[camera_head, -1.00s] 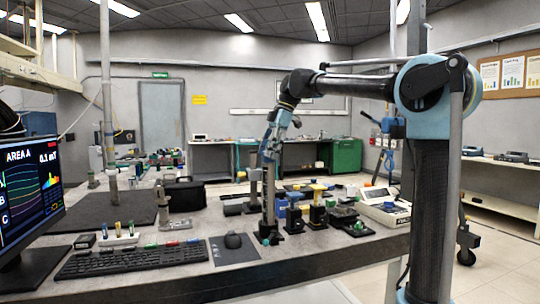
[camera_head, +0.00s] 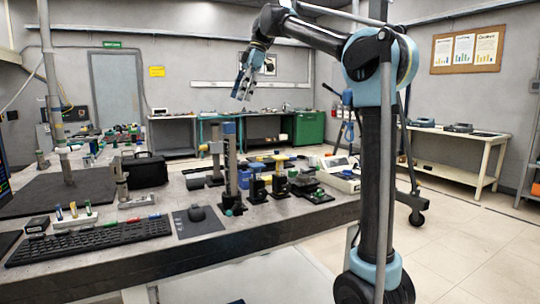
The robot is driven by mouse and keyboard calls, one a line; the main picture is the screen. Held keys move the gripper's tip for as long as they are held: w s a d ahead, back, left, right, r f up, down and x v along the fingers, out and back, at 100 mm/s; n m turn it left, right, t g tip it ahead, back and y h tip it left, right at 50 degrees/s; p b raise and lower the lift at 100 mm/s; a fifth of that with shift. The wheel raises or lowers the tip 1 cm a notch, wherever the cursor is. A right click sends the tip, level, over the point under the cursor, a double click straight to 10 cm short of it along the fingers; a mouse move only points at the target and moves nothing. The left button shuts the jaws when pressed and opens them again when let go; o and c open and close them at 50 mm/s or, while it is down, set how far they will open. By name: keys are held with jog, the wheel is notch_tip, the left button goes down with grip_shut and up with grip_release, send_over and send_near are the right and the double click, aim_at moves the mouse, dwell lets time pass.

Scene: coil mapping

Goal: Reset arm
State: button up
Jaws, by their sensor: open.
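My gripper (camera_head: 243,84) hangs from my raised arm, well above the workbench and apart from everything on it. Its fingers point down, look spread, and hold nothing. My arm reaches left from the blue shoulder joint, with the elbow near the top edge of the view. The workbench (camera_head: 290,228) runs below with optical posts and mounts on it. A tall grey post (camera_head: 231,180) with a blue top stands on the bench under my gripper.
The bench holds a keyboard (camera_head: 90,239), a mouse (camera_head: 197,213), a black bag (camera_head: 144,171) and a white instrument (camera_head: 340,178). A green cabinet (camera_head: 309,128) stands at the back wall. A side table (camera_head: 460,146) stands at the right. The floor at the right is open.

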jog(key=s+d+f+m+t, duration=0.1)
jog(key=s+d+f+m, duration=0.25)
jog(key=d+f, duration=0.35)
jog(key=s+d+f+m+t+h, duration=0.1)
jog(key=s+d+f+m, duration=0.25)
jog(key=d+f, duration=0.35)
jog(key=s+d+f+m+t, duration=0.1)
jog(key=s+d+f+m, duration=0.1)
jog(key=d+f+m, duration=0.5)
jog(key=s+d+f+m+h, duration=0.1)
jog(key=s+d+f+m, duration=0.2)
jog(key=f, duration=0.6)
jog(key=s+d+f+m+t+h, duration=0.1)
jog(key=s+d+f+m, duration=0.2)
jog(key=s+d+f, duration=0.4)
jog(key=s+d+f+m, duration=0.3)
jog(key=s+d+f, duration=0.2)
jog(key=f, duration=0.7)
jog(key=shift+s+d+f+m+h, duration=0.15)
jog(key=shift+s+d+m+h, duration=0.2)
jog(key=shift+s, duration=0.6)
jog(key=shift+w+f, duration=0.2)
jog(key=shift+w, duration=0.25)
